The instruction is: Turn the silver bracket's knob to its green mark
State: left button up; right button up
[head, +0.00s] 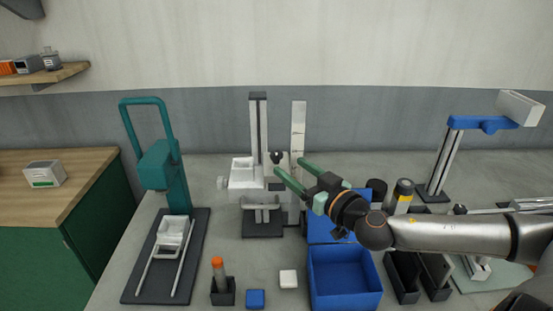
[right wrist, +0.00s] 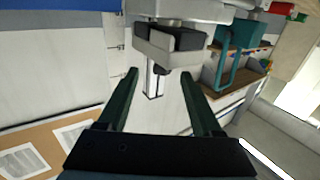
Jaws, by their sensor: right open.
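A stand with an upright rail (head: 258,125) carries a pale silver bracket (head: 243,178) in the head view. A small black knob (head: 277,157) shows at the bracket's right side. My right gripper (head: 288,165) is open, with its green fingers pointing at the knob's area from the right; I cannot tell whether they touch it. In the right wrist view the open gripper (right wrist: 159,72) has nothing gripped between its fingers. A silver U-shaped piece around a black block (right wrist: 172,42) shows just beyond the fingertips. I cannot make out a green mark. My left gripper is out of view.
A teal press (head: 165,165) stands left on a dark base. A blue bin (head: 345,285), a white block (head: 288,279), a blue block (head: 255,299) and an orange-topped tool (head: 218,270) are in front. A blue-armed stand (head: 480,123) is at the right.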

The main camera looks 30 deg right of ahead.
aim_at(281, 159)
jog(key=shift+w+a+r, duration=0.1)
jog(key=shift+w+a, duration=0.1)
jog(key=shift+w, duration=0.5)
jog(key=shift+w+r, duration=0.15)
jog(key=shift+w, duration=0.2)
jog(key=shift+w+p, duration=0.85)
jog(key=shift+w, duration=0.55)
jog(key=shift+w+a+f, duration=0.1)
jog(key=shift+w+f, duration=0.1)
jog(key=shift+w, duration=0.55)
grip_shut()
